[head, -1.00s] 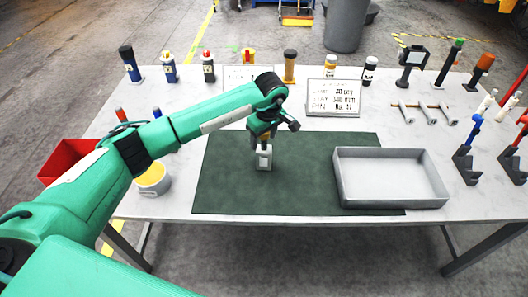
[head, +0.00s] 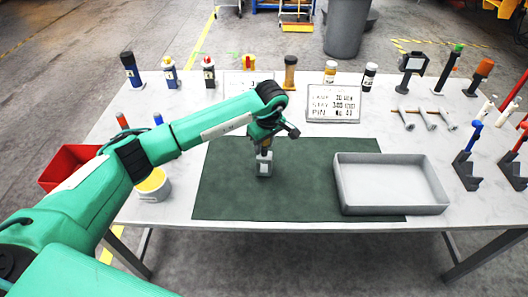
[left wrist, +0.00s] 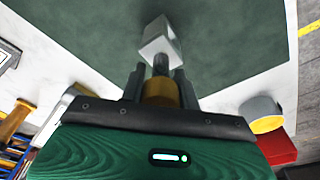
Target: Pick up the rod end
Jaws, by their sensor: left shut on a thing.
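The rod end (head: 264,164) is a pale grey block with a squarish face, over the left half of the dark green mat (head: 225,190). My left gripper (head: 265,149) points down and is shut on its upper part. In the left wrist view the grey block (left wrist: 158,38) sticks out beyond the two dark fingers (left wrist: 161,82), with a short dark shank between them. A yellow part shows between the fingers. I cannot tell whether the block touches the mat or hangs just above it. My right gripper is not in view.
A grey open tray (head: 390,209) stands empty on the mat's right side. A sign (head: 333,103), bottles and tools line the back and right. A red bin (head: 68,165) and a yellow-lined pot (head: 153,188) are at the left. The mat's front is clear.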

